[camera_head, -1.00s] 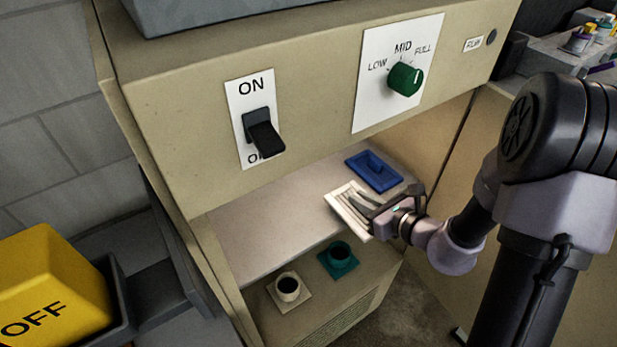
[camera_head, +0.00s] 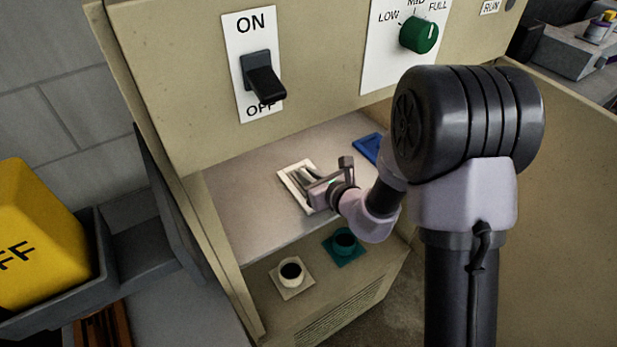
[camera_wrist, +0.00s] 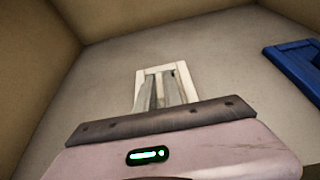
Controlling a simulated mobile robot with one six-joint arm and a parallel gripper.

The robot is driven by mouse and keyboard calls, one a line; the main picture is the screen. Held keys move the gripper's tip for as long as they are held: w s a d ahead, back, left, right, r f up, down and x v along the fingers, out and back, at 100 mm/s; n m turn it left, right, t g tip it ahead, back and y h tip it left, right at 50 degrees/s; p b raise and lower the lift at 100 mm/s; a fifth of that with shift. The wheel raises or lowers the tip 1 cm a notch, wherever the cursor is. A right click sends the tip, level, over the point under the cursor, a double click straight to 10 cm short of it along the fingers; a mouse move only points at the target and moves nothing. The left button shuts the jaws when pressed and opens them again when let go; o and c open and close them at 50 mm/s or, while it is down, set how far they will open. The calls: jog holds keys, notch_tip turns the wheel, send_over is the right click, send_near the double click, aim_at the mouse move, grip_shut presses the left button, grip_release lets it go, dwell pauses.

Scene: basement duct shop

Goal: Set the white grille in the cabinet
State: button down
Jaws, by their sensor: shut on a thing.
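The white grille (camera_head: 289,177) is inside the open bay of the beige cabinet (camera_head: 150,105), over its grey shelf (camera_head: 235,205). My gripper (camera_head: 311,178) is shut on the grille, and its fingers hide the grille's middle. In the wrist view the grille (camera_wrist: 141,78) shows ahead of the gripper (camera_wrist: 160,95), with grey floor around it and walls behind. Whether the grille touches the shelf or hangs just above it I cannot tell.
A blue grille (camera_head: 366,147) lies on the shelf to the right, and it shows in the wrist view (camera_wrist: 292,62). A white collar (camera_head: 291,272) and a teal collar (camera_head: 344,243) sit below the bay. The shelf's left part is clear. A black switch (camera_head: 262,78) juts out above.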

jog(key=shift+f, duration=0.1)
jog(key=c, duration=1.5)
grip_release()
